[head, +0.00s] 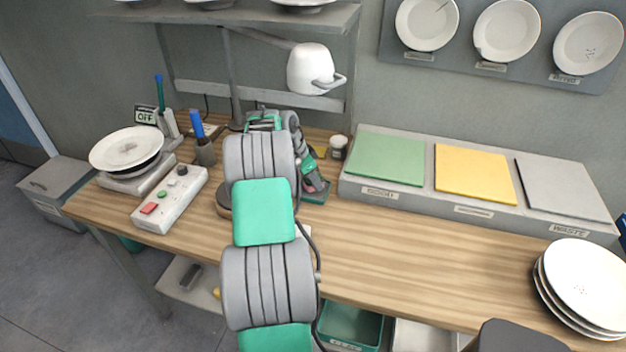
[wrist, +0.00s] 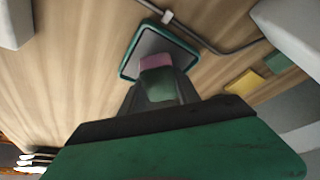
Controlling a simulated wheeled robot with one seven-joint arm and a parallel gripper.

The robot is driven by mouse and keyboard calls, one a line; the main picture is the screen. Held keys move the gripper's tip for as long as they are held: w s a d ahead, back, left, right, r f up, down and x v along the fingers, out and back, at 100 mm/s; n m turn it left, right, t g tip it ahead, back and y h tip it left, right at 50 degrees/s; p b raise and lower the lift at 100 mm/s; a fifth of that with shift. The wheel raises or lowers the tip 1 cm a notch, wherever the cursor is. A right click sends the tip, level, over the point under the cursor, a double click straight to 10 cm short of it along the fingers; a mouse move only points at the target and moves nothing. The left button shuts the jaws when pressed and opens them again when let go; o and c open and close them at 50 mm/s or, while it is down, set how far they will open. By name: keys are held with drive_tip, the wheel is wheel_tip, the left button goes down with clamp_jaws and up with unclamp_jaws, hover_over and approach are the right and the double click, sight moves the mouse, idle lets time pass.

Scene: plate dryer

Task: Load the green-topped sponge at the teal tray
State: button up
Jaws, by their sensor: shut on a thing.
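My gripper (wrist: 158,78) is shut on a small sponge with a green part (wrist: 160,88) and a pink part (wrist: 155,62). In the wrist view the sponge overlaps the near part of a teal-rimmed tray (wrist: 126,64) with a grey inside. I cannot tell whether the sponge touches the tray. In the head view my gripper (head: 310,176) points down at the bench behind my arm, and the tray is mostly hidden there.
A grey ledge (head: 450,207) with green, yellow and grey pads stands right of my gripper. A pen cup (head: 205,153), a button box (head: 170,200) and a plate on a stand (head: 126,148) are left. Stacked plates (head: 585,285) sit far right.

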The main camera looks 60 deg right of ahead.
drive_tip(key=shift+f+b, duration=0.55)
idle(1.4)
drive_tip(key=shift+r+p, duration=2)
drive_tip(key=shift+r, duration=1.6)
